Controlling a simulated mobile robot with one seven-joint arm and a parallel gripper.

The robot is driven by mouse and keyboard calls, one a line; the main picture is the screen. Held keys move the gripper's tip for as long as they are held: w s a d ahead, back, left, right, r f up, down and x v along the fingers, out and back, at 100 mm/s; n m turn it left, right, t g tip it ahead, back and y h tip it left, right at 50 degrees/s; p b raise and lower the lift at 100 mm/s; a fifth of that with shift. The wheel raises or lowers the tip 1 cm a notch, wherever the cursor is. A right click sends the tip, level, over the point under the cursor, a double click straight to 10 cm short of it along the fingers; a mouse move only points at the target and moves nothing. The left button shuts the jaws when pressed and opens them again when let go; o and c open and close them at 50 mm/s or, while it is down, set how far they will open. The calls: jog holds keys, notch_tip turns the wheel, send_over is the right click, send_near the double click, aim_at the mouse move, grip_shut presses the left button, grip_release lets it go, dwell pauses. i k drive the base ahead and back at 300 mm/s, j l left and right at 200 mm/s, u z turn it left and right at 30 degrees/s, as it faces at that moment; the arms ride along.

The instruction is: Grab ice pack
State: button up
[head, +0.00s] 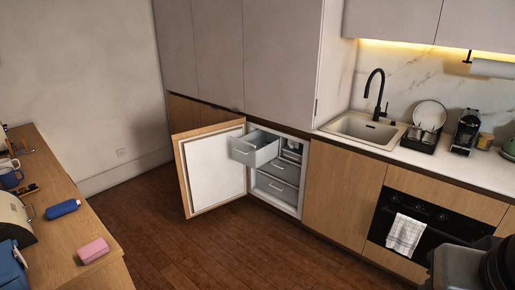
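I cannot pick out the ice pack for certain. The small freezer (299,190) under the counter stands open, its wooden door (214,172) swung out to the left. Its top drawer (252,151) is pulled out. Something dark and small shows inside the drawer, too small to identify. A rounded blue item (63,208) and a pink block-like item (93,250) lie on the wooden table at the left. A grey and black part of my arm shows at the lower right corner; my gripper's fingers are not in view.
Lower freezer drawers (277,188) are shut. The wooden table (62,235) at left also holds a toaster-like appliance (13,222) and mugs. A sink (362,128), dish rack and coffee machine (466,131) line the counter. The wooden floor (225,240) before the freezer is clear.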

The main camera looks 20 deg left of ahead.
aim_at(65, 207)
jog(key=u, duration=2.4)
jog(key=i+l+z, duration=0.1)
jog(key=l, duration=0.25)
jog(key=i+l+z, duration=0.15)
jog(key=l, duration=0.2)
jog(key=i+l+z, duration=0.1)
jog(key=l, duration=0.25)
jog(key=i+l+z, duration=0.1)
jog(key=i+l, duration=0.15)
jog(key=i+l+z, duration=0.1)
jog(key=i+l, duration=0.2)
jog(key=i+l+z, duration=0.1)
jog(key=i, duration=0.4)
jog(key=i+l+z, duration=0.1)
jog(key=i+l, duration=0.25)
jog(key=i+u, duration=0.75)
jog(key=i+l+u, duration=0.2)
jog(key=i+u, duration=0.5)
jog(key=u, duration=0.15)
jog(key=i+l+u, duration=0.25)
jog(key=u, duration=0.25)
jog(key=i+l+u, duration=0.3)
jog(key=u, duration=0.15)
jog(key=i+l+u, duration=0.1)
jog(key=u, duration=0.25)
jog(key=i+l+u, duration=0.2)
jog(key=u, duration=0.2)
jog(key=i+l+u, duration=0.2)
jog(key=u, duration=0.15)
